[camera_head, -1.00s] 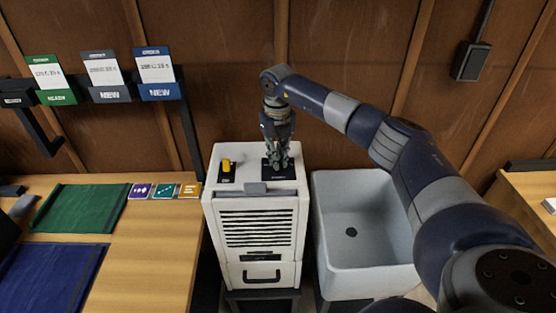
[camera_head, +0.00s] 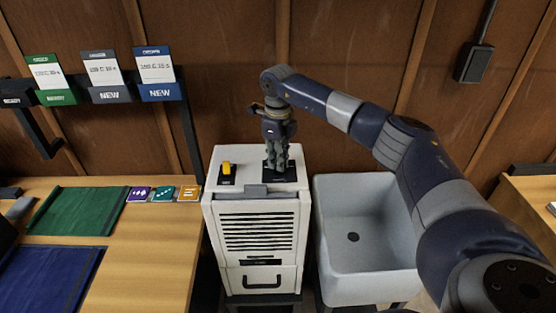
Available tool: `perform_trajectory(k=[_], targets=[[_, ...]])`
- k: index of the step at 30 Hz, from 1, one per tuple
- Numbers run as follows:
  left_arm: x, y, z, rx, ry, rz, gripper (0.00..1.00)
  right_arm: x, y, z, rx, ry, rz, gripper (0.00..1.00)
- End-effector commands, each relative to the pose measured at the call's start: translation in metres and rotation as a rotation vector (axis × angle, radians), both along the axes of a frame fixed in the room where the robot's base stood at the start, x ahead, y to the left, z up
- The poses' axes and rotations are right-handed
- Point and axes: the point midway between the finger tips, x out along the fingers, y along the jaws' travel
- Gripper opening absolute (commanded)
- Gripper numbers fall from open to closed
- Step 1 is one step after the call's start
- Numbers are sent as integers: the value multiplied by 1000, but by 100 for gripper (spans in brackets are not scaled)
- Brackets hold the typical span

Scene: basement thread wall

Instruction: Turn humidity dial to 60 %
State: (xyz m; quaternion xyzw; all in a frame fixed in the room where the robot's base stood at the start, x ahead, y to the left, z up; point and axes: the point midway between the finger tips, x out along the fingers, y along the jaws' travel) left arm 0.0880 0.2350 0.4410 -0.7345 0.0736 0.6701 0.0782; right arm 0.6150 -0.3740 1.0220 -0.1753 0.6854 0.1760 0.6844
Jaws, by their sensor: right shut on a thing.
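The white dehumidifier cabinet (camera_head: 258,210) stands between the wooden table and the sink. On its top, a black dial plate (camera_head: 291,176) sits at the right and a yellow switch (camera_head: 227,168) on a black plate sits at the left. My right gripper (camera_head: 278,168) points straight down over the dial plate, its fingers shut on the dial. The fingers hide the dial itself, so its setting cannot be read. My left gripper is not in view.
A white sink (camera_head: 366,235) stands right of the cabinet, under my right arm. The wooden table (camera_head: 150,245) at left holds a green mat (camera_head: 80,210), a blue mat (camera_head: 48,280) and small coloured cards (camera_head: 163,194). Card holders (camera_head: 110,93) hang on the wall.

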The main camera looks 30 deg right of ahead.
Motion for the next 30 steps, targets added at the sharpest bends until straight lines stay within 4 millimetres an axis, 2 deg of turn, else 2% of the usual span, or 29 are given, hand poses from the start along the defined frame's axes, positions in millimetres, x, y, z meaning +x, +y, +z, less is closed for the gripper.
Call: perform_trajectory(k=[13, 15, 16, 17, 26, 30], targets=[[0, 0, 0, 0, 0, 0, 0, 2, -1, 3, -1, -7, 12, 0], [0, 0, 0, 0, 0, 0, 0, 2, -1, 3, -1, -7, 12, 21], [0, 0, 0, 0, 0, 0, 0, 2, -1, 3, -1, -7, 11, 28], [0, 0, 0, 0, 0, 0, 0, 1, -1, 2, -1, -6, 11, 30], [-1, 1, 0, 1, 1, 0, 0, 1, 0, 1, -1, -3, 10, 30], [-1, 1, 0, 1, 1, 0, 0, 1, 0, 10, 0, -4, 10, 30]])
